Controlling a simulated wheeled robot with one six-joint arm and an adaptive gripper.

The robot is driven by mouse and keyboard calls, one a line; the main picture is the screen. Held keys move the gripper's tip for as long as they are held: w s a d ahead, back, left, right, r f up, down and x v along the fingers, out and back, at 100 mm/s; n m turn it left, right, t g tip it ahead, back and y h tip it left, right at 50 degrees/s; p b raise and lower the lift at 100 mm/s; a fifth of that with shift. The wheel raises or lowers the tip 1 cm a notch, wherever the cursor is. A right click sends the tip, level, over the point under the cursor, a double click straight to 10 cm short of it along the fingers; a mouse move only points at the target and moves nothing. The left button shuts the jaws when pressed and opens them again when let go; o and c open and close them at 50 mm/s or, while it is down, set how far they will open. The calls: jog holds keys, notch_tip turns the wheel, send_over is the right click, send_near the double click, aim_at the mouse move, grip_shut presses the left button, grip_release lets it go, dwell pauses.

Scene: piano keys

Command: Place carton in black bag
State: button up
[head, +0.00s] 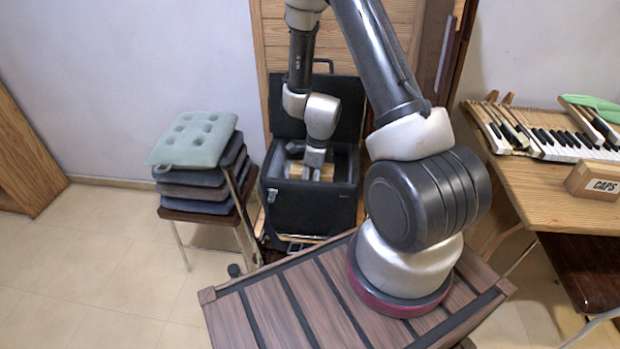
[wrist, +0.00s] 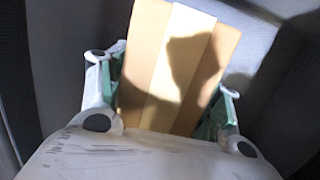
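The carton (wrist: 178,75) is tan with a pale stripe down its middle. In the wrist view it lies between my two fingers, tilted, with a shadow across its face. In the head view only a small tan part of the carton (head: 327,173) shows beside my fingers, inside the black bag (head: 308,207). The bag is box-shaped, with its lid standing up at the back. My gripper (head: 314,166) points down into the bag's opening. In the wrist view my gripper (wrist: 168,105) has its fingers spread about the carton's width. Whether both fingers press on it is unclear.
Stacked cushions (head: 197,140) on a stool stand close to the bag's left. A wooden desk (head: 535,180) with piano keys (head: 570,143) and a box marked CAPS (head: 594,183) is at the right. Floor (head: 90,240) is clear at the left.

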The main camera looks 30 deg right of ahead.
jog(key=shift+o, duration=0.4)
jog(key=r, duration=0.4)
jog(key=d+r, duration=0.1)
jog(key=r, duration=0.3)
jog(key=s+r, duration=0.1)
jog(key=r, duration=0.3)
jog(key=shift+d, duration=0.2)
jog(key=s+r+n+t, duration=0.1)
jog(key=s+r+n, duration=0.2)
jog(key=r+n, duration=0.35)
jog(key=s+r+n, duration=0.3)
jog(key=r+n, duration=0.1)
jog(key=r, duration=0.6)
jog(key=s+r+n+t, duration=0.1)
jog(key=s+r+n, duration=0.4)
jog(key=s+n, duration=0.2)
jog(key=s+d+r+n+t+h, duration=0.1)
jog(key=s+r+n, duration=0.4)
jog(key=s+n, duration=0.2)
jog(key=shift+s+d+r, duration=0.25)
jog(key=shift+s+r, duration=0.05)
jog(key=shift+s, duration=0.05)
jog(key=shift+c, duration=0.2)
